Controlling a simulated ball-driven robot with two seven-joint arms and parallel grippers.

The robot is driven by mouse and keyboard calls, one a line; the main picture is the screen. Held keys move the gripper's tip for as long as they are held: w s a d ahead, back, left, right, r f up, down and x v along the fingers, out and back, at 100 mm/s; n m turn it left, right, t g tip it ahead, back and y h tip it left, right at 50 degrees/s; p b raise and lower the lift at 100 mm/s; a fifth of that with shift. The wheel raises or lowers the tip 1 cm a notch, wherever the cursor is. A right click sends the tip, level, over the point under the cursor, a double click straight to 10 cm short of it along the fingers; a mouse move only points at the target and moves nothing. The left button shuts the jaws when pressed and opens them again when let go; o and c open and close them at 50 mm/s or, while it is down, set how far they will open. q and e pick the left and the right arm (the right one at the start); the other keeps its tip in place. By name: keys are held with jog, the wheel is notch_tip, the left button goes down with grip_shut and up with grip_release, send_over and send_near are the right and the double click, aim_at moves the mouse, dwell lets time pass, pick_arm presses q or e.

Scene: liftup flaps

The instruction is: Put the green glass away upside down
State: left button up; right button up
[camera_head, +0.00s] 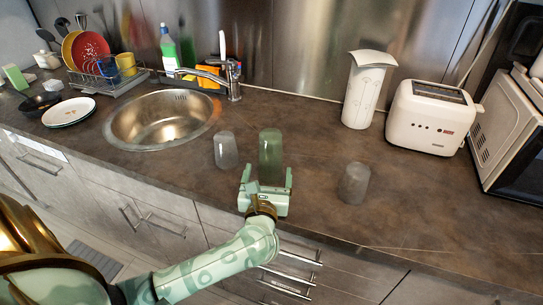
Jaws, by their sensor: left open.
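The green glass (270,150) stands on the dark counter in the middle of the head view. My left gripper (264,178) is open, with its fingers at the near side of the green glass's lower part. The palm hides the glass's base, so I cannot tell whether the fingers touch it. Two greyish clear glasses stand apart from it, one (226,150) to the left and one (354,183) to the right. My right gripper is out of view.
A round sink (163,118) with a tap (232,80) lies to the left, beside a dish rack (112,78) and a plate (69,112). The front right counter is clear.

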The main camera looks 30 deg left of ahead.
aim_at(270, 166)
pick_arm(q)
jog(key=shift+w+a+r, duration=0.1)
jog(key=shift+w+a, duration=0.05)
jog(key=shift+w, duration=0.2)
jog(key=x, duration=0.4)
jog(key=shift+w+a+r+b, duration=0.1)
jog(key=shift+w+a+b, duration=0.05)
jog(key=shift+w+b, duration=0.25)
jog(key=shift+s, duration=0.1)
jog(key=c, duration=1.2)
jog(key=shift+r, duration=0.1)
